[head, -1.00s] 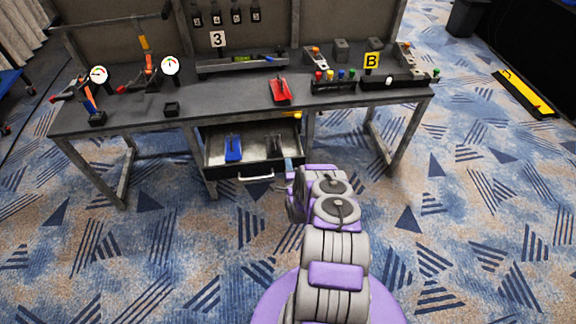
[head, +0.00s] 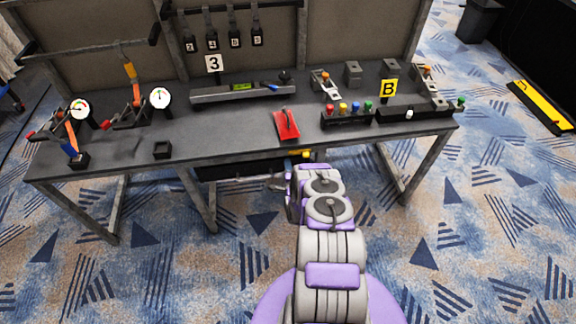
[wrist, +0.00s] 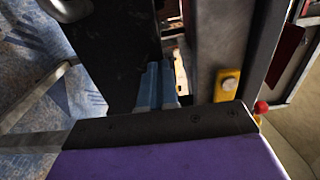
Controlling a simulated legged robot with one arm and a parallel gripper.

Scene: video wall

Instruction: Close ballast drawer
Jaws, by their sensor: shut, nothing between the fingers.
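The ballast drawer (head: 235,169) shows in the head view as a dark front under the workbench, pushed in flush or nearly flush with the frame. Its inside is hidden by the benchtop. My gripper (head: 279,183) is at the right end of the drawer front, partly hidden by my arm. In the wrist view the blue-grey fingers of my gripper (wrist: 158,72) are shut and empty, against or very close to the dark drawer front (wrist: 112,50). The metal drawer handle (wrist: 40,95) sticks out at the left.
A bench leg (head: 200,200) stands left of the drawer. A yellow part (wrist: 228,85) sits right of my fingers. The carpet in front is clear.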

